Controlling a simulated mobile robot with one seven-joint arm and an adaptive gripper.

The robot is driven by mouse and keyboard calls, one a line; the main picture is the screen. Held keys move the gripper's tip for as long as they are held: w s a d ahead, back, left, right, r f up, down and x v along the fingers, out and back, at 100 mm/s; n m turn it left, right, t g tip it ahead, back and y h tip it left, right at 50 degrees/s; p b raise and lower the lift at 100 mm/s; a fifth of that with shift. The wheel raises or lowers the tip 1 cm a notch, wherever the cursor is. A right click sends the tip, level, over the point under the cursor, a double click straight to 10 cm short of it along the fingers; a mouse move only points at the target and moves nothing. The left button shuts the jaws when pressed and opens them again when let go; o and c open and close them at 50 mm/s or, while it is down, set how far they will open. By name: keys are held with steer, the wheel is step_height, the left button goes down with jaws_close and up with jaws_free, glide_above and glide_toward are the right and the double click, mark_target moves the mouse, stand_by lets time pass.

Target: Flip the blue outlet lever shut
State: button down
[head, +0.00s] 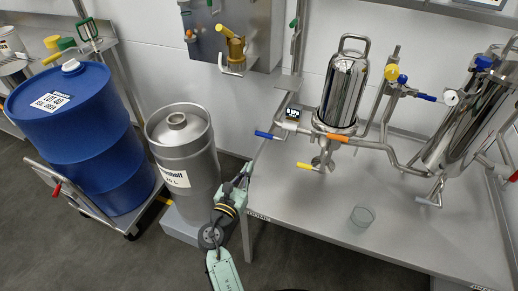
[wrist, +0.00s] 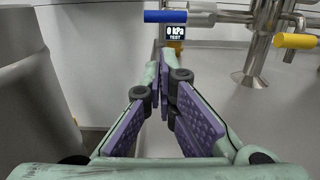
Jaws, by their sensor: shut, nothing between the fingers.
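A blue lever (head: 264,134) sticks out to the left from the pipework beside the upright steel vessel (head: 343,90). It lies roughly level, and in the wrist view the blue lever (wrist: 165,16) shows at the top, beyond my fingertips. Another blue lever (head: 425,97) is on the pipe to the right; the frames do not show which is the outlet. My gripper (head: 247,168) is at the table's left edge, below and left of the first blue lever and apart from it. In the wrist view my gripper (wrist: 165,65) has its purple-padded fingers together and empty.
A yellow lever (head: 309,167) and an orange lever (head: 337,138) sit close by. A small display (wrist: 176,31) reads 0 kPa TEST. A steel keg (head: 182,140) and blue drum (head: 85,130) stand left.

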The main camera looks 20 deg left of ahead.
steer(key=w, duration=0.3)
steer(key=w+p, duration=0.1)
steer(key=w, duration=0.6)
steer(key=shift+d+r, duration=0.15)
steer(key=shift+r, duration=0.1)
steer(key=shift+a+r+m, duration=0.25)
steer(key=shift+r+m, duration=0.35)
steer(key=shift+m, duration=0.3)
steer(key=d+r+m+h, duration=0.1)
steer(key=d+r+m, duration=0.4)
steer(key=r+m, duration=0.5)
steer(key=shift+r+m+g+b, duration=0.15)
steer(key=shift+m+g+b, duration=0.2)
steer(key=shift+m, duration=3.25)
steer(key=shift+s, duration=0.15)
